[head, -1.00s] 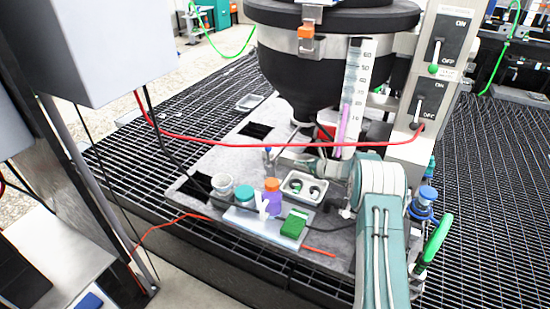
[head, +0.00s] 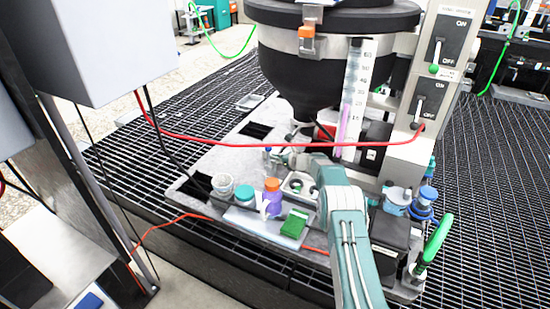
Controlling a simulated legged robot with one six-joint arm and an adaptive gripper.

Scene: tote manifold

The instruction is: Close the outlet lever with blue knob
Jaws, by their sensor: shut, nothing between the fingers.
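The outlet lever with its small blue knob (head: 267,150) stands upright below the black hopper (head: 308,92), at the left of the outlet area. My gripper (head: 277,158) reaches in from the right and its tip is at or just right of the lever. It looks small and shut, with nothing seen held. I cannot tell whether it touches the lever. My arm hides part of the outlet and the white tray.
A red hose (head: 250,144) crosses above my gripper. Blue valve parts (head: 427,194) and switch panels (head: 430,98) stand right.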

